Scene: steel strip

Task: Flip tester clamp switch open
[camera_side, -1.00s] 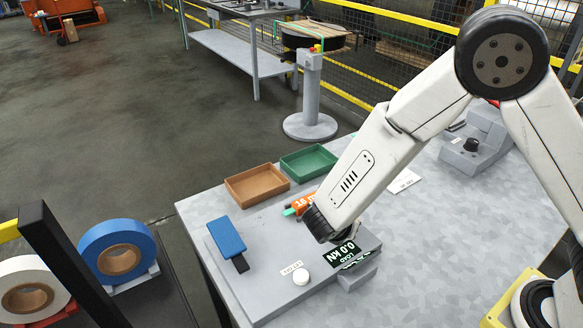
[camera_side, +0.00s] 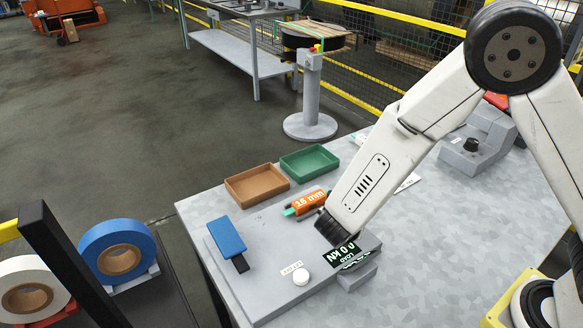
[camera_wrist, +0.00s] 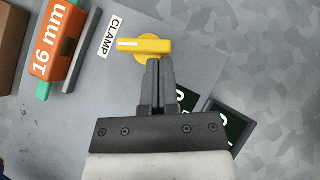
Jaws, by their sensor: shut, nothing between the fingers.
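The clamp switch (camera_wrist: 133,45) is a yellow knob with a bar handle and a white line at its left end, seen in the wrist view. The bar lies crosswise there, beside the CLAMP label (camera_wrist: 111,37). My gripper (camera_wrist: 160,62) is shut and empty, its fingertips at the lower edge of the knob. I cannot tell whether they touch it. In the side view my arm hides the switch. The grey tester (camera_side: 265,285) carries a blue block (camera_side: 227,237), a white round button (camera_side: 303,277) and a LOAD display (camera_side: 347,253) reading about 0.0 kN.
The grey table (camera_side: 440,235) has free room to the right.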

